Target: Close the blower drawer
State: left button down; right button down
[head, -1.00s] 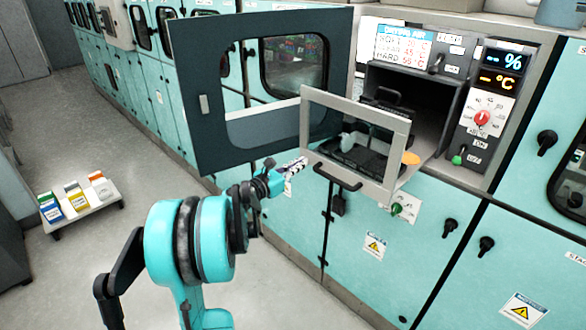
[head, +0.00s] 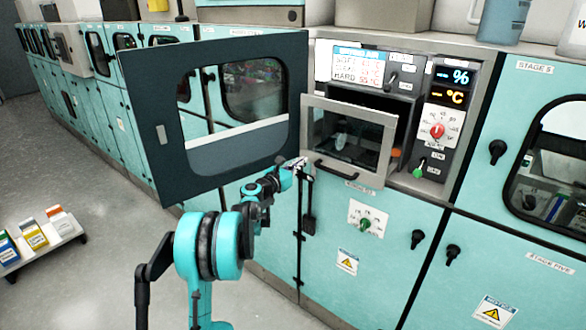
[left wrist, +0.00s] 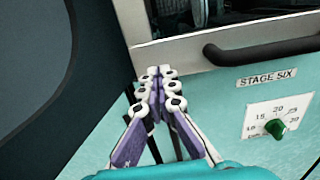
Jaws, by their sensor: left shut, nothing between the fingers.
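The blower drawer (head: 350,142) has a grey-framed window front and a dark bar handle (head: 337,173). In the head view it sticks out a little from its bay, with a gap showing along its right side. In the left wrist view the drawer's lower frame (left wrist: 185,48) and its handle (left wrist: 262,48) cross the top. My left gripper (head: 301,164) is shut and empty at the drawer front's lower left corner. Its closed fingertips (left wrist: 160,76) overlap the frame's lower left edge in the wrist view; I cannot tell whether they touch. My right gripper is not in view.
A dark windowed door (head: 145,120) stands open left of the drawer, close to my left arm. A control panel (head: 447,110) with a red knob is at the right. A low stand (head: 62,238) with small boxes is on the floor at the left, with free floor around it.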

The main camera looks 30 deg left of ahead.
pick_arm(q)
jog(key=w, duration=0.4)
jog(key=w+p, duration=0.1)
jog(key=w, duration=0.4)
jog(key=w+d, duration=0.1)
jog(key=w, duration=0.3)
jog(key=shift+w+p, duration=0.4)
jog(key=shift+r, duration=0.1)
